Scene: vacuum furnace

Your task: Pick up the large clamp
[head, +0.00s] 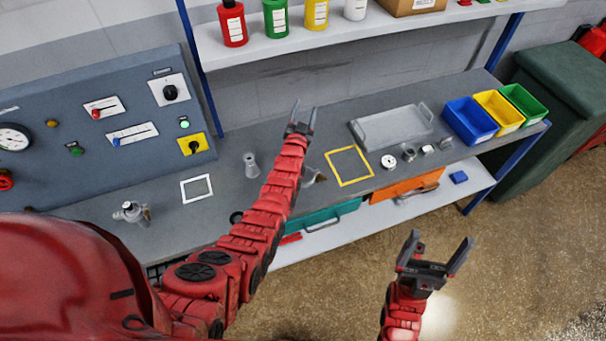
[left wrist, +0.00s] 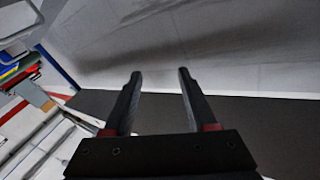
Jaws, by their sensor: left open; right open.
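Small metal parts lie on the grey bench right of the yellow square; one (head: 408,153) looks like a ring-shaped clamp, but I cannot tell for sure which is the large clamp. More small metal fittings (head: 428,150) lie to its right. My left gripper (head: 303,112) is open and empty above the back of the bench, left of these parts; its two apart fingers also show in the left wrist view (left wrist: 160,85), with nothing between them. My right gripper (head: 440,245) is open and empty in front of the bench, over the floor.
A white dial gauge (head: 388,161), grey tray (head: 394,127), yellow square (head: 349,166) and blue bin (head: 470,121) are on the bench. A flared metal fitting (head: 251,166) stands left of my arm; a valve (head: 131,213) lies further left. A shelf (head: 380,36) of bottles overhangs the back.

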